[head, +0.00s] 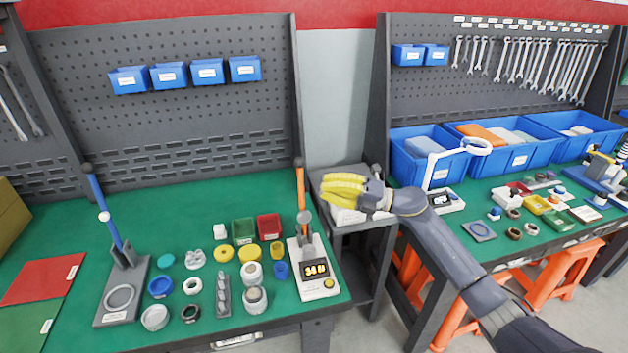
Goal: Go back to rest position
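My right gripper (343,190), with yellow fingers, is over the small grey stand (345,228) between the two workbenches. Its arm comes in from the bottom right. The fingers point left and overlap in this view, so I cannot tell whether they are open or shut, or whether they hold something. White items show under the fingers on the stand, partly hidden. My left gripper is not in view.
The left green bench (60,225) holds rings, caps, a blue-armed stand (107,215) and an orange-armed tester (313,270) at its right edge. Blue bins (430,155) and a white lamp (432,170) stand on the right bench. Orange stools (545,270) are below it.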

